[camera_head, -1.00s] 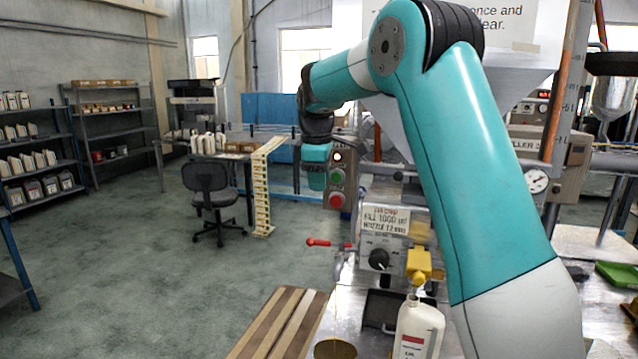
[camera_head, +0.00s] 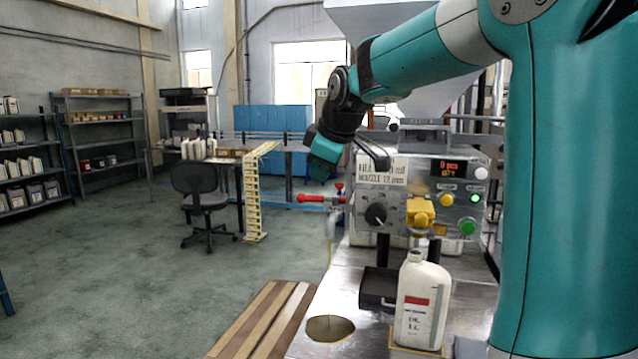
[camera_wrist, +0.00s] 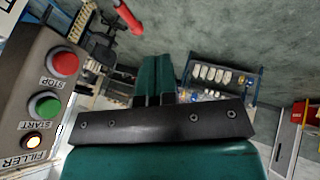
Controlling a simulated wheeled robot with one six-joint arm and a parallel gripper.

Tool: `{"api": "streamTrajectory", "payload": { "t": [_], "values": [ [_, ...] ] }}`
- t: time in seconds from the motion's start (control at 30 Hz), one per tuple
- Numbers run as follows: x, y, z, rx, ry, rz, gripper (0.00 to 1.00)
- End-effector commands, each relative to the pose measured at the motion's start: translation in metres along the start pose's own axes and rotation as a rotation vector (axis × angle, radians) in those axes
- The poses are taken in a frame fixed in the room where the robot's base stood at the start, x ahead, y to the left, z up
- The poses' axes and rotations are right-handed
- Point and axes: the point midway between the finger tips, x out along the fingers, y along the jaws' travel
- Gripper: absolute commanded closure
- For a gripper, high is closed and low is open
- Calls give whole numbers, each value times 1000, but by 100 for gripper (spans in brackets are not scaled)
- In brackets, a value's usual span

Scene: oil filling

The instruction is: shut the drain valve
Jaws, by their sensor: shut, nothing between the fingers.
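The drain valve has a red lever (camera_head: 313,198) sticking out level to the left of the filling machine (camera_head: 400,190). A pale spout (camera_head: 332,224) hangs below it, and a thin yellow stream seems to fall from there to a round opening (camera_head: 330,328) in the bench top. My gripper (camera_head: 320,172) is shut and empty, just above the lever and apart from it in the head view. In the wrist view my gripper's closed fingers (camera_wrist: 155,82) point away over the floor. The red lever (camera_wrist: 128,14) shows at the top edge there; its base is cut off.
A white oil bottle (camera_head: 421,303) stands under the yellow nozzle (camera_head: 421,215). In the wrist view a button box with a red STOP button (camera_wrist: 63,64) and a green START button (camera_wrist: 44,105) is close on the left. Wooden slats (camera_head: 262,320) lie left of the bench.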

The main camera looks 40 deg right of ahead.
Motion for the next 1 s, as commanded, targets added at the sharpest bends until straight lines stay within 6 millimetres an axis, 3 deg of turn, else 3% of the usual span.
{"api": "streamTrajectory", "payload": {
  "t": [0.4,0.63,1.0],
  "values": [
    [85,2,0,0,-5,-3,100],
    [100,27,3,0,-4,-2,100],
    [105,32,4,-2,-3,-1,100]
  ]
}}
